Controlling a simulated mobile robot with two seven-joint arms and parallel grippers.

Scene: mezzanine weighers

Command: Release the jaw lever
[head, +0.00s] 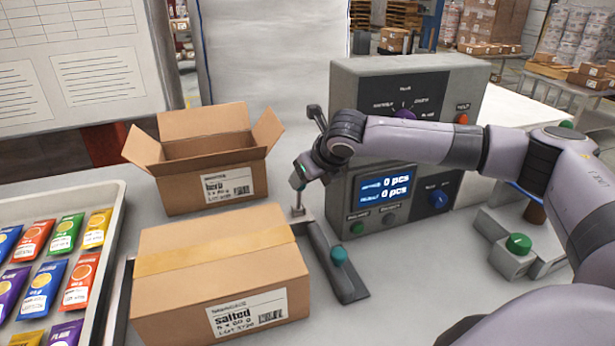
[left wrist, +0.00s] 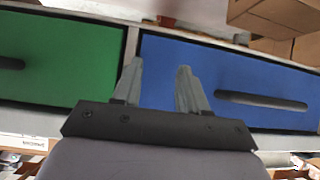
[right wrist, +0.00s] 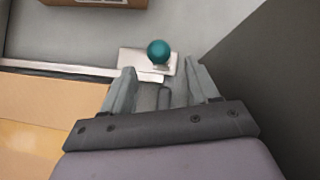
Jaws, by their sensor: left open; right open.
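A teal ball knob (head: 338,256) sits on a dark, narrow metal base (head: 343,285) between the salted carton and the weigher; I take this as the jaw lever's part. A teal ball on a pale metal plate also shows in the right wrist view (right wrist: 158,51), just beyond the fingertips. My right gripper (head: 298,186) reaches in from the right, at the far end of the base, beside a short metal post (head: 298,208). Its fingers (right wrist: 157,88) are open, with a grey part visible between them. My left gripper (left wrist: 157,85) is open and empty, before green and blue panels.
The weigher (head: 465,88) with its blue display stands behind my right arm. A closed salted carton (head: 215,265) and an open herb carton (head: 190,190) stand left. A tray of packets (head: 118,200) lies at far left. A green button (head: 518,243) stands at right.

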